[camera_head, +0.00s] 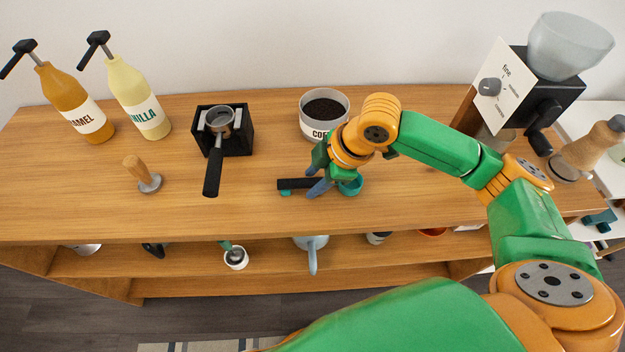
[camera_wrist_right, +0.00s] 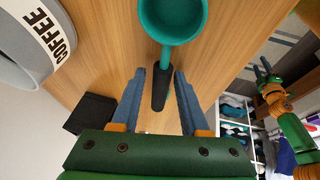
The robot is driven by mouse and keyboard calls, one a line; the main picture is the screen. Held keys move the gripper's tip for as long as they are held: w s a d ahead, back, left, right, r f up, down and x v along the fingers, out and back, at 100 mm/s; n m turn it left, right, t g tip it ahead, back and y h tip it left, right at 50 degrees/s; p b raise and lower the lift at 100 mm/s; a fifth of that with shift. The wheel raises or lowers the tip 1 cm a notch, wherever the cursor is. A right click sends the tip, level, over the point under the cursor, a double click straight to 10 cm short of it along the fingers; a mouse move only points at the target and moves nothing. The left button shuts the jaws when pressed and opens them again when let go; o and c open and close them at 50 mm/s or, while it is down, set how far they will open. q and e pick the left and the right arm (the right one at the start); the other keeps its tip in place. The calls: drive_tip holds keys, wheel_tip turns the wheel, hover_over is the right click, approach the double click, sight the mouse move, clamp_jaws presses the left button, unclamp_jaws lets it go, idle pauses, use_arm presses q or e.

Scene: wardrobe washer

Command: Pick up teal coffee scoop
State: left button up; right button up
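The teal coffee scoop lies on the wooden counter, its round bowl (camera_head: 350,186) to the right and its black handle (camera_head: 297,184) to the left. A small teal piece shows beside the handle's left part. In the right wrist view the bowl (camera_wrist_right: 172,18) is at the top, and the handle points down between the fingers. My right gripper (camera_head: 319,188) is over the handle; its blue-grey fingers are open on either side, with gaps showing in the right wrist view (camera_wrist_right: 159,95).
A coffee canister (camera_head: 325,112) stands close behind the scoop. A portafilter (camera_head: 212,170) rests in a black holder to the left, near a tamper (camera_head: 146,176) and two syrup bottles (camera_head: 135,100). A grinder (camera_head: 540,95) stands at the right. The counter's front-left is clear.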

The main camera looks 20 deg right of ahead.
drive_tip(key=shift+s+a, duration=0.1)
drive_tip(key=shift+s, duration=0.1)
clamp_jaws()
drive_tip(key=shift+w, duration=0.1)
wheel_tip(320, 180, up, 3)
drive_tip(key=shift+f, duration=0.1)
drive_tip(key=s+a+r+b, duration=0.1)
drive_tip(key=s+a+r, duration=0.5)
drive_tip(key=s+r, duration=0.4)
drive_tip(key=shift+s+a+r+b, duration=0.15)
drive_tip(key=shift+s+b, duration=0.25)
drive_tip(key=shift+s, duration=0.8)
